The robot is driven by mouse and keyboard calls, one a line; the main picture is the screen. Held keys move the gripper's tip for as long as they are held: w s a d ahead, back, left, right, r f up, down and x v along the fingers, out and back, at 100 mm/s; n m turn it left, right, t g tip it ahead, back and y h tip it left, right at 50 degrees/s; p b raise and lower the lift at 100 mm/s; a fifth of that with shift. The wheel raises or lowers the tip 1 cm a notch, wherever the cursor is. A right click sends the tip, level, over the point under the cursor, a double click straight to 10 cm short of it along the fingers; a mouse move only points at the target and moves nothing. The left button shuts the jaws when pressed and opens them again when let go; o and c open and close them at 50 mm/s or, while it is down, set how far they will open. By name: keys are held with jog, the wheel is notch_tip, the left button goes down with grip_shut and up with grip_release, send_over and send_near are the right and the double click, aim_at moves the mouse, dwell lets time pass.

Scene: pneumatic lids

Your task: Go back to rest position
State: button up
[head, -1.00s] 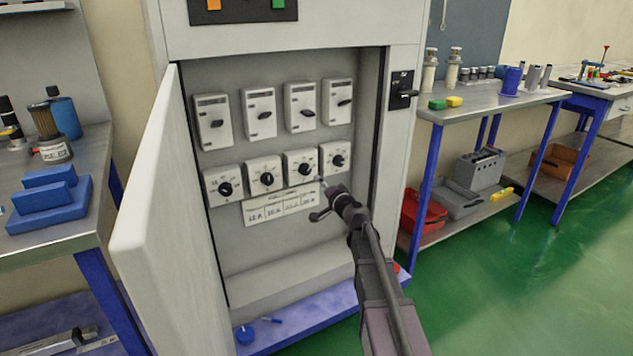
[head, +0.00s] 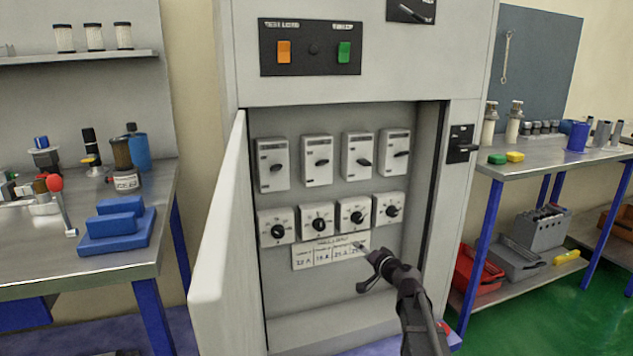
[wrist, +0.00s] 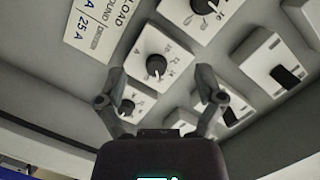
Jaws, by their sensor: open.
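My gripper (head: 364,266) is in front of the open electrical cabinet (head: 345,94), low and to the right, just below the row of round dials. In the wrist view my gripper (wrist: 160,85) has its two fingers spread apart with nothing between them. A dial (wrist: 154,66) shows behind the gap between the fingers, apart from them. In the head view several dials (head: 320,221) sit in a row under several switches (head: 317,161). A white label plate (head: 313,257) is below the dials, its right end partly hidden by my gripper.
The cabinet door (head: 220,245) stands open at the left. A workbench (head: 110,262) with blue blocks (head: 117,226) is at the left. Another bench (head: 545,165) stands at the right, with red and grey bins (head: 478,272) below. Green floor (head: 515,318) is clear at the lower right.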

jog(key=s+a+f+n+g+h, duration=0.1)
jog(key=s+a+f+n+g, duration=0.2)
jog(key=s+f+g, duration=0.4)
jog(key=s+a+f+n+g+h, duration=0.1)
jog(key=s+a+f+n+g, duration=0.1)
jog(key=s+f, duration=0.5)
jog(key=s+d+f+g+h, duration=0.1)
jog(key=s+d+g+h, duration=0.2)
jog(key=s, duration=0.5)
jog(key=s+d+f+g+h, duration=0.1)
jog(key=s+d+g+h, duration=0.15)
jog(key=s, duration=0.55)
notch_tip(320, 180, up, 38)
jog(key=p, duration=3.8)
jog(key=shift+d, duration=0.3)
jog(key=shift+c, duration=0.2)
